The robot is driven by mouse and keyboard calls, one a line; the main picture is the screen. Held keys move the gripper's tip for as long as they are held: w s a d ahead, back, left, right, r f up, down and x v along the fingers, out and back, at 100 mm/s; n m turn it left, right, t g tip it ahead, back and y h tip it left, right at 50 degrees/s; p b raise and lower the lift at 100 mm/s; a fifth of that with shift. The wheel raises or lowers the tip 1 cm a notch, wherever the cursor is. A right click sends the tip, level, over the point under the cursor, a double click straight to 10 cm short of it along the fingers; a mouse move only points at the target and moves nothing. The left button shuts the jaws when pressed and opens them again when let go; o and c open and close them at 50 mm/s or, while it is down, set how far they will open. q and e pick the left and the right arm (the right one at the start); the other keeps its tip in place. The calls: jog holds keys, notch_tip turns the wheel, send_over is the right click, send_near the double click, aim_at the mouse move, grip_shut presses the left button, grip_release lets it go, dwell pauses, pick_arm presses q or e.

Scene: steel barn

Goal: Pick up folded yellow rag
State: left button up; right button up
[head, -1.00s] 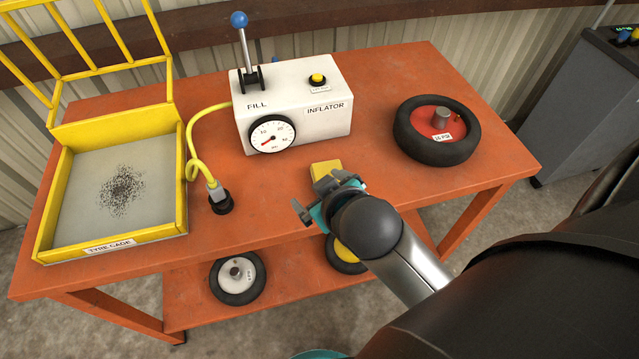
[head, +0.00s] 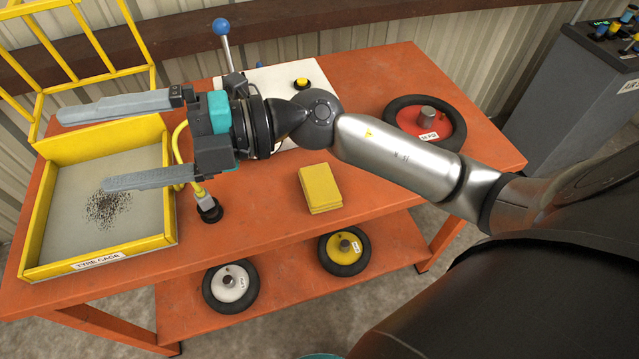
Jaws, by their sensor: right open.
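The folded yellow rag (head: 320,188) lies flat on the orange table near its front edge, fully in view in the head view. My right gripper (head: 112,146) is open and empty, its two fingers spread and pointing left above the yellow tyre cage. It is well to the left of the rag and apart from it. My right arm reaches across the table behind the rag. My left gripper does not show.
The inflator (head: 318,82) is mostly hidden behind my right arm. The tyre cage (head: 100,265) stands at the left, and a red-hubbed wheel (head: 441,124) lies at the right. A white-hubbed wheel (head: 231,287) and a yellow-hubbed wheel (head: 344,251) are on the lower shelf. The tabletop around the rag is clear.

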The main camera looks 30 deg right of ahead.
notch_tip(320, 180, down, 6)
jog(key=s+d+n+g+h, duration=0.1)
jog(key=d+n+g+h, duration=0.1)
jog(key=n+g+h, duration=0.15)
jog(key=m+h+b, duration=0.2)
jog(key=m+h, duration=0.1)
jog(key=h, duration=1.3)
send_over(320, 183)
jog(key=shift+t+y, duration=0.25)
jog(key=shift+t, duration=0.1)
notch_tip(320, 183, down, 18)
jog(key=shift+f, duration=0.25)
jog(key=f, duration=0.4)
jog(key=shift+s+a+f+b, duration=0.1)
jog(key=shift+s+b, duration=0.1)
jog(key=shift+b, duration=0.15)
jog(key=shift+w+f, duration=0.1)
jog(key=shift+f, duration=0.5)
jog(key=shift+r, duration=0.1)
jog(key=c, duration=1.1)
